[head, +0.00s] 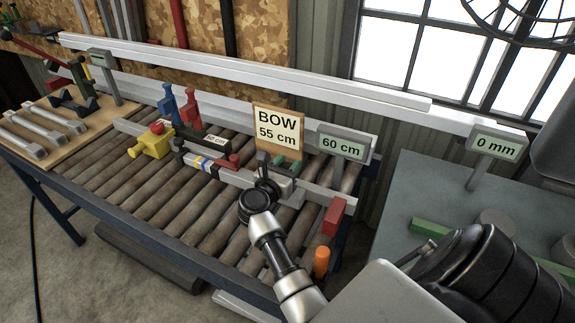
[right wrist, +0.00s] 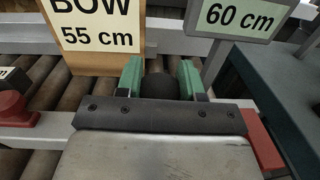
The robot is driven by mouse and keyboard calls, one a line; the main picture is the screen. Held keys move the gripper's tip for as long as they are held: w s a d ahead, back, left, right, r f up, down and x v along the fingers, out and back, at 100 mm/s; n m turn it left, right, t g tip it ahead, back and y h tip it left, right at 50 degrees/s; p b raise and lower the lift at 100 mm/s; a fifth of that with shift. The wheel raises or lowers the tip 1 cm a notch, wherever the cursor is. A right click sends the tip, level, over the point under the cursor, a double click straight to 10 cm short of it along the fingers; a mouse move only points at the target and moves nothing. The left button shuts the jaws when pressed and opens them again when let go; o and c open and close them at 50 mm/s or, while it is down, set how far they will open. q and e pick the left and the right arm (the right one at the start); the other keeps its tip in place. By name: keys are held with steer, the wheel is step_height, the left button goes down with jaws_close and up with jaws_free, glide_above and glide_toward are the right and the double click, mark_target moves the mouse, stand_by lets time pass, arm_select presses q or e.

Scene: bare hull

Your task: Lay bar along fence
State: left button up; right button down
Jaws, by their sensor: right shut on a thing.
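A long pale grey length (head: 310,193) lies across the rollers towards the front, with a red block (head: 333,217) at its right end. A second grey rail (head: 130,92) runs along the back of the rollers. A longer pale length (head: 250,70) runs above and behind it, towards the 0 mm display (head: 497,148). I cannot tell for sure which is the bar and which the fence. My right gripper (head: 284,166) is at the front length, below the BOW 55 cm sign (head: 278,128). Its green fingers (right wrist: 160,80) are shut on a dark rounded thing (right wrist: 160,87). My left gripper is not in view.
A yellow block with a red knob (head: 152,143) and blue (head: 168,103) and red (head: 190,105) clamps stand left of the gripper. The 60 cm display (head: 343,143) is close on its right. An orange cylinder (head: 322,262) stands at the right front. Front rollers (head: 160,185) are bare.

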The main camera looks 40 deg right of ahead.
steer(key=s+d+p, duration=0.2)
steer(key=s+d, duration=0.1)
steer(key=s, duration=0.4)
steer(key=shift+s, duration=0.35)
stand_by(3.6)
steer(key=c, duration=0.6)
jaws_free()
steer(key=shift+s+d, duration=0.1)
steer(key=shift+s, duration=0.05)
